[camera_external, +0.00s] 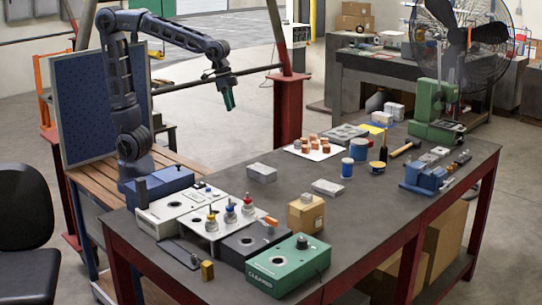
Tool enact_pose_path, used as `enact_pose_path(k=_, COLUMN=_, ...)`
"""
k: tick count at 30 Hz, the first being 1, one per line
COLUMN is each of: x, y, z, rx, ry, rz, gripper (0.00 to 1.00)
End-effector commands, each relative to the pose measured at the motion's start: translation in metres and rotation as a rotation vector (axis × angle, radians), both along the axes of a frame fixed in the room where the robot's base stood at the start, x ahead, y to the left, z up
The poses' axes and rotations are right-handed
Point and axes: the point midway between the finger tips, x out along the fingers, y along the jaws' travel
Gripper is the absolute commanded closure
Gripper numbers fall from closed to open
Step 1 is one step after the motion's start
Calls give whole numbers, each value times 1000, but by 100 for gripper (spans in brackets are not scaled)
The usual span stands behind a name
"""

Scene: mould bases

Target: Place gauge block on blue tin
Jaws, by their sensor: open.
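My gripper (229,101) hangs from the raised arm, pointing down, well above and behind the table's back edge. It is open, and no object shows in it. A larger blue tin (358,151) stands upright towards the far half of the table. A smaller blue and white tin (347,168) stands just in front of it. I cannot tell for sure which piece is the gauge block. Small candidates are a metal piece (307,197) on a tan box and a brass-coloured block (207,270) at the near left. My gripper is far from all of these.
A green box (288,267), grey fixtures with knobs (218,224), and grey metal blocks (261,172) crowd the near and middle table (350,225). Orange-topped parts stand on a white plate (312,152). A dark bottle (383,150), blue vise (425,179) and green press (435,110) stand farther right.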

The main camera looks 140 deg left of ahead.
Motion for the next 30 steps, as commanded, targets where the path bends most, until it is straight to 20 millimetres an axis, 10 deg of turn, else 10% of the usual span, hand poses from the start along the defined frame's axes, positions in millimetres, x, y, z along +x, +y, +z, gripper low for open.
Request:
enact_pose_path(k=15, x=-109, y=-166, z=-12, rx=79, ry=-97, rz=-429, gripper=51)
enact_pose_path(k=30, x=-172, y=-212, z=-41, rx=116, ry=-145, rz=-630, gripper=62)
